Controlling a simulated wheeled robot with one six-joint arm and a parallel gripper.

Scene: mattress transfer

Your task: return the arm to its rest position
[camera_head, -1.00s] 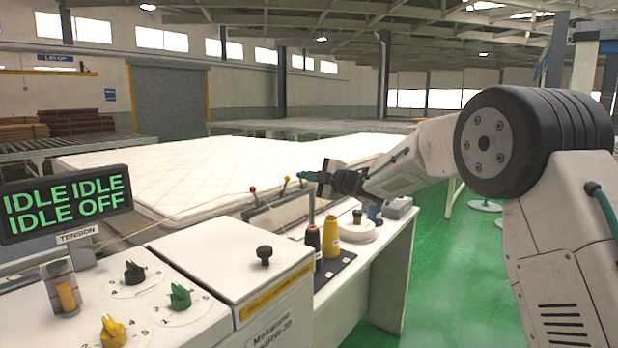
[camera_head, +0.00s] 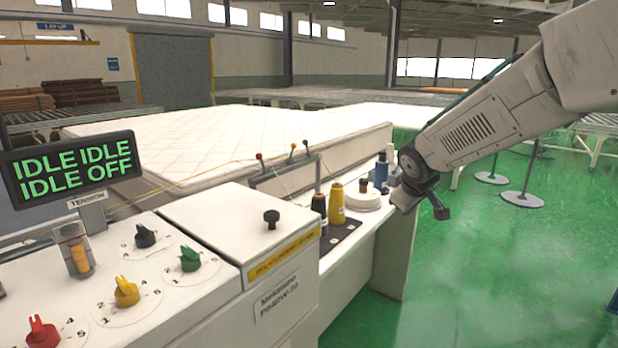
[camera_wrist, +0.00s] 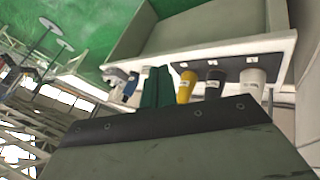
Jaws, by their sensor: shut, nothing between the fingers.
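My arm reaches in from the upper right of the head view and bends down at its wrist, beside the right end of the white sewing console (camera_head: 345,262). In the wrist view my gripper (camera_wrist: 157,78) has its green fingers together, with nothing between them. In the head view the fingers cannot be made out clearly. The arm hides part of the floor and hall behind it.
Thread cones, a yellow one (camera_head: 337,203) and a black one (camera_head: 319,211), stand on the console shelf, with a blue bottle (camera_head: 381,172) behind. The quilted white mattress (camera_head: 235,140) lies beyond. Stanchions (camera_head: 523,198) stand on the open green floor (camera_head: 490,270) at right.

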